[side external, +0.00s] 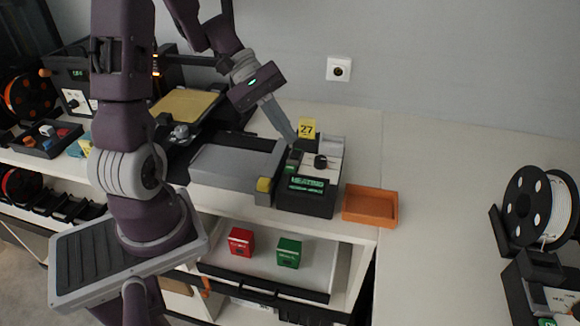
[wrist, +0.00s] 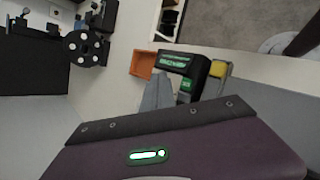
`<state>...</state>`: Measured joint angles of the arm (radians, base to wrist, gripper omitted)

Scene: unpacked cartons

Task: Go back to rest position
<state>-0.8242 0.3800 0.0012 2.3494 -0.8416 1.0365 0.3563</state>
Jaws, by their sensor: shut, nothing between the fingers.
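My gripper (side external: 290,138) is shut and empty in the side external view. The machine is a black and white box with green lettering.
An orange tray (side external: 370,206) lies right of the machine. A yellow 27 sign (side external: 307,128) stands behind it. An open drawer (side external: 222,262) below holds a red box (side external: 241,242) and a green box (side external: 288,252). A filament spool (side external: 537,207) stands far right. The right counter between is clear.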

